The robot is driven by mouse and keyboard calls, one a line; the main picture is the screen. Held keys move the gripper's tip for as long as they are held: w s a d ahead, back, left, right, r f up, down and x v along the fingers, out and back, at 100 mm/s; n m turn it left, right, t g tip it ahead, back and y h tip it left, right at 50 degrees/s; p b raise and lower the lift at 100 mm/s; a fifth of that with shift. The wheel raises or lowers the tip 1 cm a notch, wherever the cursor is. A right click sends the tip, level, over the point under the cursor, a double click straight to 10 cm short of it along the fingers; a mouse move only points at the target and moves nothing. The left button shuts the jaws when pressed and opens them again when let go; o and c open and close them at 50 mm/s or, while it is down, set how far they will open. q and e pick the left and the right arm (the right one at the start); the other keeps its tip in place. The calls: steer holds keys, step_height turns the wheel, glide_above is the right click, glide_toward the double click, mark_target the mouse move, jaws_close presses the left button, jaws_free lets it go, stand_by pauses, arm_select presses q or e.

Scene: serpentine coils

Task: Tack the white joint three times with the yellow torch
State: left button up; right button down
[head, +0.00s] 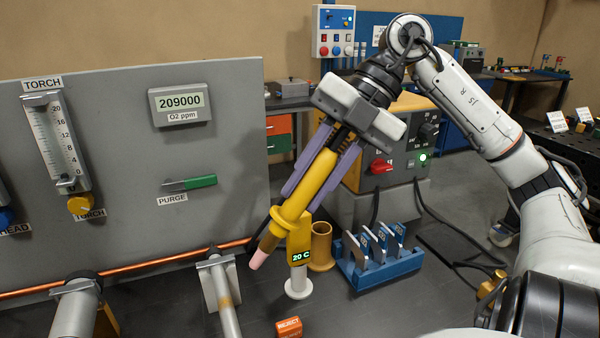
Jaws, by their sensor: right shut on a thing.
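My right gripper (298,195) comes down from the upper right, its purple fingers shut around the yellow torch (318,178). The torch tilts down to the left, with its pinkish nozzle (257,262) at the lower end. The nozzle is in front of the copper line and near a grey-white tube (226,305) with a tan band; I cannot tell its exact gap to that tube. Another pale tube (76,312) lies at the lower left. I cannot tell which part is the white joint. My left gripper is not in view.
A yellow device reading 20 C (300,255) stands on a white foot behind the torch. A tan cup (321,247) and a blue rack (378,270) are to its right. An orange REJECT sign (289,327) is in front. The grey panel (120,140) reads 209000 O2 ppm.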

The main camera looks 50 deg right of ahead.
mark_target(280, 227)
steer(key=b+x, duration=0.2)
steer(key=x, duration=0.2)
steer(key=shift+a+f, duration=0.15)
steer(key=shift+f, duration=0.25)
steer(key=shift+w+a+f, duration=0.2)
steer(key=shift+a+f, duration=0.05)
steer(key=shift+a+f, duration=0.1)
steer(key=shift+f, duration=0.05)
steer(key=shift+w+a+f+b, duration=0.1)
steer(key=shift+f+b, duration=0.1)
steer(key=shift+b, duration=0.2)
steer(key=shift+w+a+f+b, duration=0.2)
steer(key=shift+a+f+b, duration=0.15)
steer(key=shift+f, duration=0.15)
stand_by(1.1)
steer(key=shift+s+a+f, duration=0.1)
steer(key=shift+s+f, duration=0.05)
steer(key=shift+f, duration=0.15)
stand_by(2.8)
